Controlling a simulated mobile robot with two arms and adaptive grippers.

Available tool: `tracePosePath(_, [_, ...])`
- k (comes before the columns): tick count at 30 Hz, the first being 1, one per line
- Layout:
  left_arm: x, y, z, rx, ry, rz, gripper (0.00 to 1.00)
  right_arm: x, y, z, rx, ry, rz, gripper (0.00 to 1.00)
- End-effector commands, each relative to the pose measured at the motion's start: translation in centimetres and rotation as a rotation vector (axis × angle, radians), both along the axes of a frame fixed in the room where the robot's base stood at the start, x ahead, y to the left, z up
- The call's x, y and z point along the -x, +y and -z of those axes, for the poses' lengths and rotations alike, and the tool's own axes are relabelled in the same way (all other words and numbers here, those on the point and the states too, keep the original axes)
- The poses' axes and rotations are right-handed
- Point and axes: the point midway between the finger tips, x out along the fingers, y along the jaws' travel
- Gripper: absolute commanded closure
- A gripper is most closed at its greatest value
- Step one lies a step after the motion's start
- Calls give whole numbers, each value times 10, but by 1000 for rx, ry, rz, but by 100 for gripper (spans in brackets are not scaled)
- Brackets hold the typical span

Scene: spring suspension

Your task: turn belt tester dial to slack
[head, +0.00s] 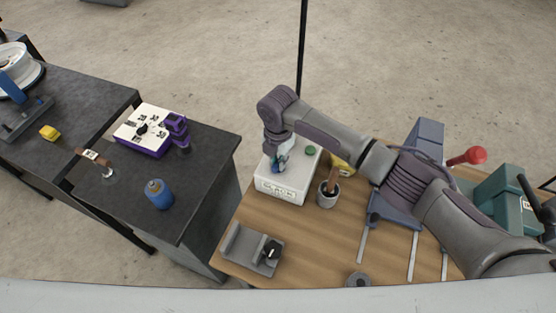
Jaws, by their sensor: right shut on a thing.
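The belt tester (285,188) is a pale box on the wooden table, with a label on its front that looks like "SLACK" but is small and blurred. A green round button (311,150) sits on its top. My right gripper (278,168) comes down onto the top of the box from above and is shut on the dial there. The dial is mostly hidden by the gripper, so I cannot tell its pointing direction. My left gripper is not in view.
A cup with a brown handle (328,195) stands close beside the tester. A grey bracket (253,247) lies at the front left of the wooden table (310,255). The dark desk holds a purple-based dial box (143,130) and a blue canister (159,194). A red knob (474,155) is at right.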

Motion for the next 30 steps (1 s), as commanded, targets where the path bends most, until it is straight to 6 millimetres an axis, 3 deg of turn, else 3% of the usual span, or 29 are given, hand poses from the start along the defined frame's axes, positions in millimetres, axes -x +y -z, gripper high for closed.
tracePosePath(11, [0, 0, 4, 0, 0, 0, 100, -1, 0, -1, 0, -1, -167, 100])
tracePosePath(28, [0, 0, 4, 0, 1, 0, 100, -1, 0, -1, -1, -3, -196, 100])
tracePosePath(29, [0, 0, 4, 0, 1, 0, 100, -1, 0, -1, -1, -3, -196, 79])
tracePosePath(30, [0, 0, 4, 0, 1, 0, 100, -1, 0, -1, 0, -2, -196, 72])
